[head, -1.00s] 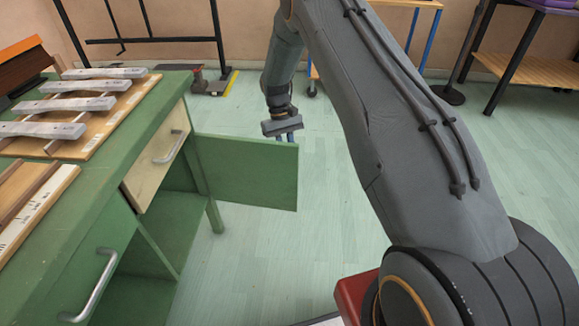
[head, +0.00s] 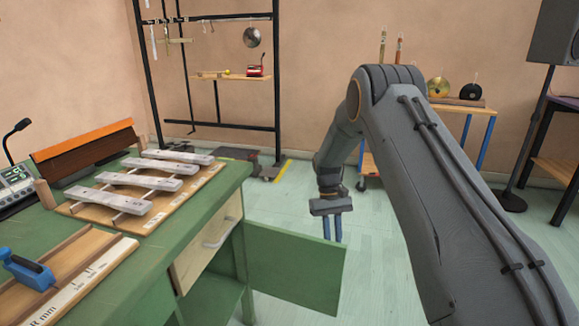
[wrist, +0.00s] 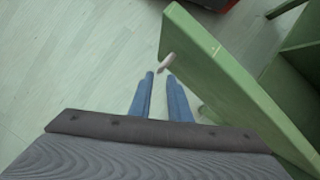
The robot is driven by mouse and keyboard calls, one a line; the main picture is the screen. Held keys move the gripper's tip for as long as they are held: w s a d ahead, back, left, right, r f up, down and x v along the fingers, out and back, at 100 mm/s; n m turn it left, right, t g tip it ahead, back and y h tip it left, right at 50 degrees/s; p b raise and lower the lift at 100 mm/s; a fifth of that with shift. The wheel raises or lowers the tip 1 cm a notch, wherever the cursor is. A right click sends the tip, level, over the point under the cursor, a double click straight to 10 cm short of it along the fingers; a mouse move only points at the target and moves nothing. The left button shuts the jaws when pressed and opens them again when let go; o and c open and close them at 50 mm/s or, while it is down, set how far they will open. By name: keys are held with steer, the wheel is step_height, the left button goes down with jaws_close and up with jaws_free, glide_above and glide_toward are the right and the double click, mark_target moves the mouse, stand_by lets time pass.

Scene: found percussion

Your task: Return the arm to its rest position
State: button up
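My gripper (head: 332,238) hangs with its blue fingers pointing down, just behind the top edge of the open green cabinet door (head: 295,265) in the head view. In the wrist view, the two fingers of my gripper (wrist: 160,77) are apart, with only floor between them, so it is open and empty. The green door (wrist: 225,75) is close to the right of the fingers there. A small pale handle (wrist: 166,63) on the door is near the fingertips. My arm rises on the right and bends down to the gripper.
The green workbench (head: 210,200) on the left carries grey metal bars (head: 150,182) on a wooden frame and a blue-handled tool (head: 28,270). A black rack (head: 276,90) and a wooden side table (head: 470,106) stand by the wall.

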steer(key=s+a+r+t, duration=0.1)
steer(key=s+a+r, duration=0.2)
steer(key=s+r, duration=0.5)
steer(key=s+a+r+t, duration=0.25)
steer(key=s+r, duration=0.25)
steer(key=r, duration=0.8)
steer(key=s+a+r+n+y, duration=0.1)
steer(key=s+a+r, duration=0.1)
steer(key=s, duration=1)
steer(key=s+a+r+n, duration=0.1)
steer(key=s+a, duration=0.1)
steer(key=s, duration=1)
steer(key=d+r+m+p, duration=0.3)
steer(key=d+r+p, duration=0.7)
steer(key=p, duration=0.9)
steer(key=shift+w+r+m+t, duration=0.15)
steer(key=shift+r+m+t, duration=0.15)
steer(key=shift+r+t, duration=0.25)
